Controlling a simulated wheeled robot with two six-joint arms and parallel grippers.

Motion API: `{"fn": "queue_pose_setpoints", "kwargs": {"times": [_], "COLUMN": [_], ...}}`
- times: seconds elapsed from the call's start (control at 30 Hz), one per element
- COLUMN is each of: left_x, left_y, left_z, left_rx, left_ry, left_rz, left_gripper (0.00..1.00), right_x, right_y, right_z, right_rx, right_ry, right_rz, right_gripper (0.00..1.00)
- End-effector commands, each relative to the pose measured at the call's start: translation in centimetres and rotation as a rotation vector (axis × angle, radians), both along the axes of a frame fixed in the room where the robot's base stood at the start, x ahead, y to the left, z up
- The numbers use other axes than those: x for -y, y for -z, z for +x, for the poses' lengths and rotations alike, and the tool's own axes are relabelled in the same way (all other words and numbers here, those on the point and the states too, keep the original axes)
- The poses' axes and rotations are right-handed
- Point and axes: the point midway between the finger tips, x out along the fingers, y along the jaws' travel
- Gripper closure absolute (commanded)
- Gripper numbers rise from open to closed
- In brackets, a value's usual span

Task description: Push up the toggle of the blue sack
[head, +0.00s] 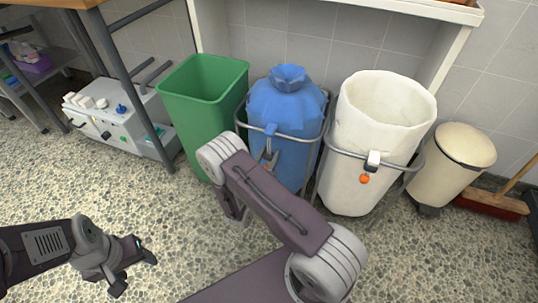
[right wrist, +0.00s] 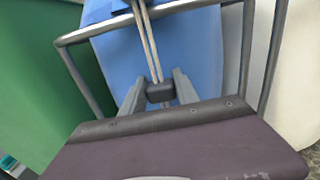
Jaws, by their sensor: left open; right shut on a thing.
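The blue sack (head: 290,112) stands upright in a metal frame, its top gathered into a tuft; it also shows in the right wrist view (right wrist: 195,50). Two pale cords (right wrist: 148,40) hang down its front into a small dark toggle (right wrist: 159,92). My right gripper (right wrist: 158,95) is shut on this toggle, one grey finger on each side, in front of the sack below the frame's bar. In the head view my right arm partly covers the sack's lower front. My left gripper (head: 134,272) is open and empty, low above the floor at the lower left.
A green bin (head: 203,100) stands left of the sack. An open white sack (head: 375,130) with an orange toggle (head: 364,179) stands right of it in its own frame. A cream pedal bin (head: 450,165) and a broom (head: 492,205) are further right. Speckled floor in front is clear.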

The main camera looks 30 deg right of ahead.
Motion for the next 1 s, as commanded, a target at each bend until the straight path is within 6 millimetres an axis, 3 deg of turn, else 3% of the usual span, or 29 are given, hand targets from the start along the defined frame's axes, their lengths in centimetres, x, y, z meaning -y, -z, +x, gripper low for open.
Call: {"fn": "queue_pose_setpoints", "kwargs": {"times": [1.0], "left_x": [0.0], "left_y": [-0.49], "left_z": [0.0], "left_rx": [0.0], "left_ry": [0.0], "left_rz": [0.0], "left_gripper": [0.39], "right_x": [-0.02], "right_y": [-0.42], "right_z": [-0.03], "right_rx": [-0.001], "right_ry": [-0.001], "right_rz": [0.002], "right_gripper": [1.0]}}
